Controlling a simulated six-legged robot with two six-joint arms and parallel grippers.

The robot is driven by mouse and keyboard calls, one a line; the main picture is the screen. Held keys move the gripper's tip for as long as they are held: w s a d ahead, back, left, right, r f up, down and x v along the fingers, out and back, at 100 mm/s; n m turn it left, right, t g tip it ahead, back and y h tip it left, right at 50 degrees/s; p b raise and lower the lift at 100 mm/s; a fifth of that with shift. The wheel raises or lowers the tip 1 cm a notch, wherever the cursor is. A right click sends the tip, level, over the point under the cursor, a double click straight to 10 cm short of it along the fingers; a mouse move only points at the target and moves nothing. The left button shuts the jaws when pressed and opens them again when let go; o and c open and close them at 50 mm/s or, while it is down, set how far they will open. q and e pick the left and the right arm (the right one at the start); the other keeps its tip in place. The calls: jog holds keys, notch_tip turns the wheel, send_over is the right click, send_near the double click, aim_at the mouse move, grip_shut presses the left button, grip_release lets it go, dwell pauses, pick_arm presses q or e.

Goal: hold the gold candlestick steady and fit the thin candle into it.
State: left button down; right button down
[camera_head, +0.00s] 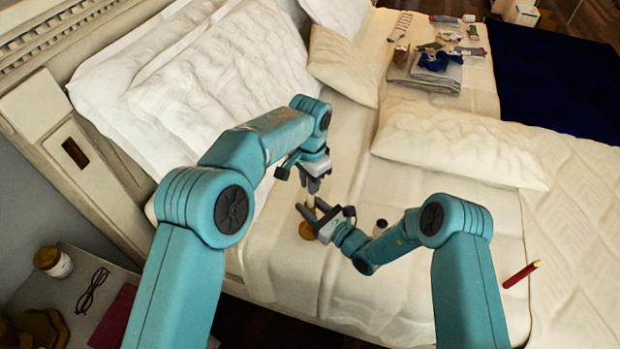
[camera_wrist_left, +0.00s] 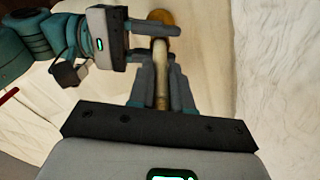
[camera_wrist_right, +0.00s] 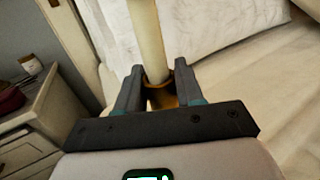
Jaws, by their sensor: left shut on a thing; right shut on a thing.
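The thin candle (camera_head: 311,200) is cream-white and near upright over the bed. My left gripper (camera_head: 314,182) is shut on its upper part; the left wrist view shows the candle (camera_wrist_left: 160,75) between the fingers. The gold candlestick (camera_head: 307,232) is below it, its round base showing in the head view. My right gripper (camera_head: 317,217) is shut on the candlestick's upper part (camera_wrist_right: 165,98). In the right wrist view the candle's lower end (camera_wrist_right: 148,40) meets or overlaps the gold cup between the fingers. I cannot tell whether it is inside the cup.
A red stick (camera_head: 521,273) lies at the right on the bed. A small dark-topped bottle (camera_head: 380,225) is beside my right arm. Pillows (camera_head: 455,145) and folded laundry (camera_head: 428,72) are farther back. A nightstand with glasses (camera_head: 92,290) and a jar (camera_head: 54,262) is at the left.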

pick_arm(q)
jog(key=shift+f, duration=0.75)
jog(key=c, duration=1)
grip_release()
jog(key=shift+r, duration=0.1)
notch_tip(320, 180, up, 12)
jog(key=shift+f, duration=0.1)
pick_arm(e)
jog(key=c, duration=0.6)
grip_release()
jog(key=shift+c, duration=0.2)
